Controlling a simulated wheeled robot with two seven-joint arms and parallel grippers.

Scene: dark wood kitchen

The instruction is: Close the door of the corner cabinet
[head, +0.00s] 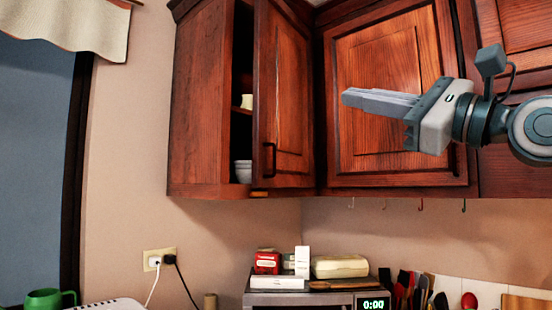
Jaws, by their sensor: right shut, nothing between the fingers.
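A dark red wood wall cabinet (205,105) hangs at the left of the head view. Its panelled door (287,95) stands partly open, with a dark gap along its left edge. A black handle (270,160) is low on that door near its free edge. The neighbouring corner door (385,95) looks shut. My right gripper (346,97) is shut and empty, pointing left in front of the neighbouring door, to the right of the open door. I cannot tell how far it is from either door. My left gripper is out of view.
Through the gap, a pale cup (246,101) and stacked bowls (243,171) show on shelves. Below are a microwave (330,299) with boxes on top, utensils (415,290) and a green mug (45,298). The space left of the cabinet is free wall.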

